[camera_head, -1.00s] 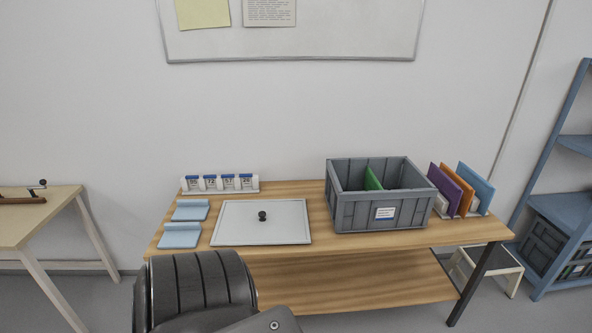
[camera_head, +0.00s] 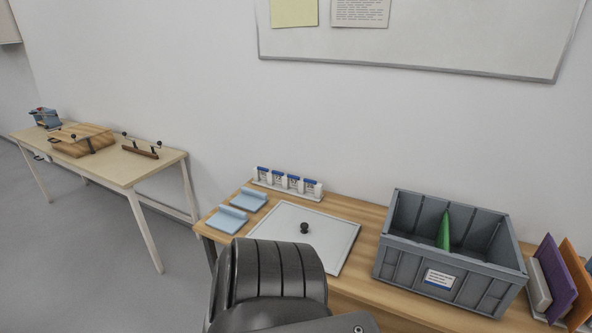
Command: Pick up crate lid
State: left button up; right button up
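The crate lid (camera_head: 328,231) is a flat light-grey panel with a small black knob (camera_head: 304,228) in its middle. It lies on the wooden table, left of the crate. The grey crate (camera_head: 445,277) stands open on the table, with a white-and-blue label on its front and a green sherd (camera_head: 444,231) upright inside. A dark part of my own body covers the front left corner of the lid. Neither of my grippers shows in the view.
Two light-blue pads (camera_head: 227,219) and a white rack of labelled containers (camera_head: 287,184) sit left of and behind the lid. Purple (camera_head: 556,279) and orange panels stand right of the crate. Another table (camera_head: 117,167) with wooden items stands at the left, with open floor before it.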

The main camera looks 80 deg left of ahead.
aim_at(332, 238)
jog(key=u, duration=0.75)
jog(key=i, duration=0.8)
jog(key=u, duration=0.9)
